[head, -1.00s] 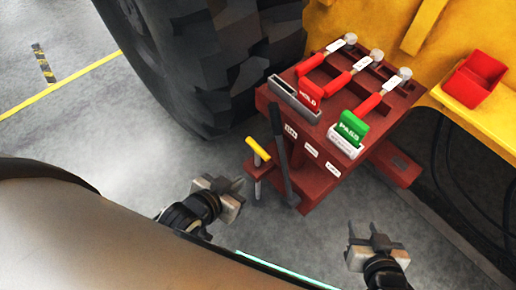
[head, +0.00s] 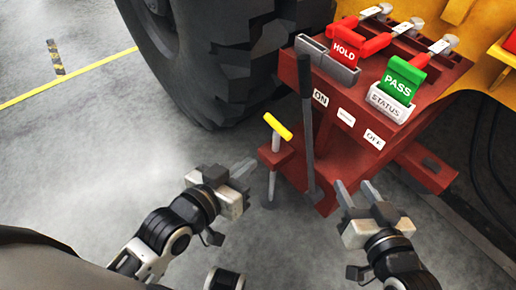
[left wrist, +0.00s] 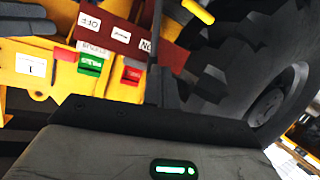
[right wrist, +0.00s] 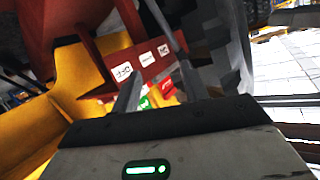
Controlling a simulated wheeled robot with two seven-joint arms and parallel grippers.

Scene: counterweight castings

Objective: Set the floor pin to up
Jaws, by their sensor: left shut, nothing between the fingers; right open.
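The floor pin is a grey rod with a yellow crossbar handle (head: 278,127), standing upright at the left side of the red stand (head: 325,160). Its lower end is close to the floor; I cannot tell whether it touches. The handle also shows at the top of the left wrist view (left wrist: 198,11). My left gripper (head: 246,172) is shut and empty, left of and below the handle, apart from the pin. My right gripper (head: 355,186) is open and empty, in front of the stand and right of the pin.
A tall dark lever (head: 307,120) stands just right of the pin, between my grippers. ON and OFF labels are on the stand's front. A red HOLD card (head: 346,42) and a green PASS card (head: 399,80) stand on top. A big tyre (head: 215,60) is behind; floor is free at left.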

